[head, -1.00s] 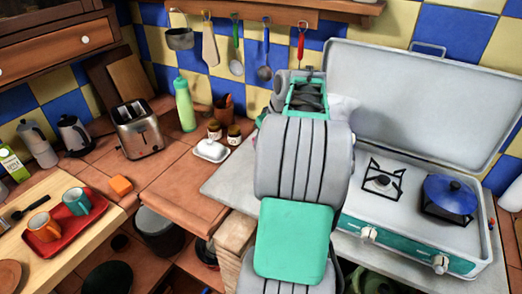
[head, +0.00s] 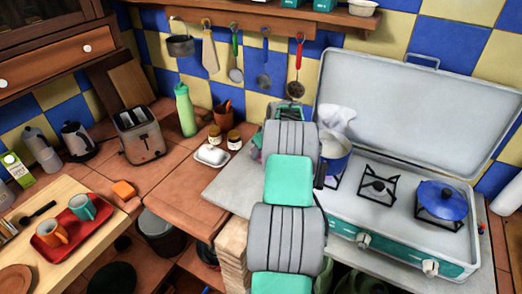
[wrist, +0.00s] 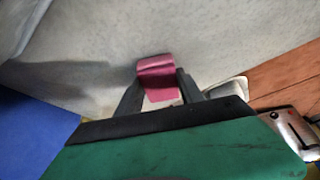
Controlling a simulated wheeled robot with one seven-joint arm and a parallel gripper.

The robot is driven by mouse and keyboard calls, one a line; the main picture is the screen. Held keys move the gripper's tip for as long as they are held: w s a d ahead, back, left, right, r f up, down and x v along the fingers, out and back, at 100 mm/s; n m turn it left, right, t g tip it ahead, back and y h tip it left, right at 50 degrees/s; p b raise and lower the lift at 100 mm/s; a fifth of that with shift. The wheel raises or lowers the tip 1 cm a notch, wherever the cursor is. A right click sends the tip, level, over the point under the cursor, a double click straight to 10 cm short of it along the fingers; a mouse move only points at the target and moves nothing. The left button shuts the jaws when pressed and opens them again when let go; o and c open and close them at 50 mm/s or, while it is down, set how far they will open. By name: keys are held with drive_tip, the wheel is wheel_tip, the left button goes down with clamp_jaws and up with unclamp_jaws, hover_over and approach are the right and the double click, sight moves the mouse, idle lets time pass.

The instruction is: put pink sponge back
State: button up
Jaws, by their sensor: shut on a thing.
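The pink sponge (wrist: 156,76) shows in the wrist view, held between the two dark fingers of my gripper (wrist: 158,84). My gripper is shut on it. A pale grey surface lies behind the sponge; I cannot tell whether the sponge touches it.
A white butter dish (head: 211,156) and jars stand to the left. Utensils (head: 264,65) hang above. Brown tiles (head: 178,187) are clear in front.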

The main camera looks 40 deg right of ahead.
drive_tip(key=shift+f, duration=0.1)
drive_tip(key=o, duration=1.3)
